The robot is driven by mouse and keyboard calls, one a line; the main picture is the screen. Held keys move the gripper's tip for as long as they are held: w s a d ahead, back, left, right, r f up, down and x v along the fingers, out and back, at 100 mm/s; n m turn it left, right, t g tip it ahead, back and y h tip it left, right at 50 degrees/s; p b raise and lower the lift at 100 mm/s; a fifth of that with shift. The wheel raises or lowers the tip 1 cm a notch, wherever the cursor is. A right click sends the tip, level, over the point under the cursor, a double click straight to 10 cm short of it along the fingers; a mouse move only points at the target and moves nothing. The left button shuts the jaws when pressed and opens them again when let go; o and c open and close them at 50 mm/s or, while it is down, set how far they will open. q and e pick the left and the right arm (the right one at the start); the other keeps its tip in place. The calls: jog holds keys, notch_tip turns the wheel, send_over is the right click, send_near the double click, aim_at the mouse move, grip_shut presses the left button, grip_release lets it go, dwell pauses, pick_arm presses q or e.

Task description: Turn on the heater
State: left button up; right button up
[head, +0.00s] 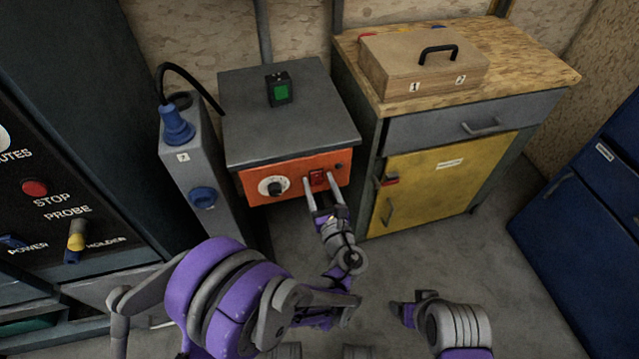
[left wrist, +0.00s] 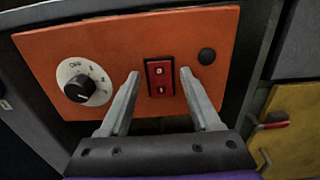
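The heater is a grey box (head: 285,120) with an orange front panel (head: 268,172). The panel has a dial (head: 272,187) on a white scale, a red rocker switch (head: 318,177) and a dark round button. In the left wrist view, the switch (left wrist: 160,78) is near the middle, the dial (left wrist: 80,90) is at left and the button (left wrist: 206,56) at upper right. My left gripper (left wrist: 161,76) is open and empty, facing the panel, with one finger on each side of the switch. Whether the fingertips touch the panel is unclear. My right arm shows at lower right, without clear gripper fingers.
A small device with a green face (head: 279,90) sits on the heater. A grey box with a blue plug (head: 176,126) stands at left. A yellow-door cabinet (head: 432,178) with a wooden case (head: 420,68) on top stands at right. Bare floor lies in front of the cabinet.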

pick_arm(q)
grip_shut()
jog(key=shift+f+b, duration=0.25)
jog(key=shift+b, duration=0.05)
jog(key=t+b, duration=0.2)
jog(key=b, duration=0.1)
jog(key=shift+f+y, duration=0.35)
jog(key=shift+y, duration=0.05)
jog(key=shift+r+t+b, duration=0.15)
jog(key=shift+t+b, duration=0.2)
jog(key=shift+t, duration=0.05)
jog(key=shift+o, duration=0.7)
grip_release()
jog(key=shift+s, duration=0.1)
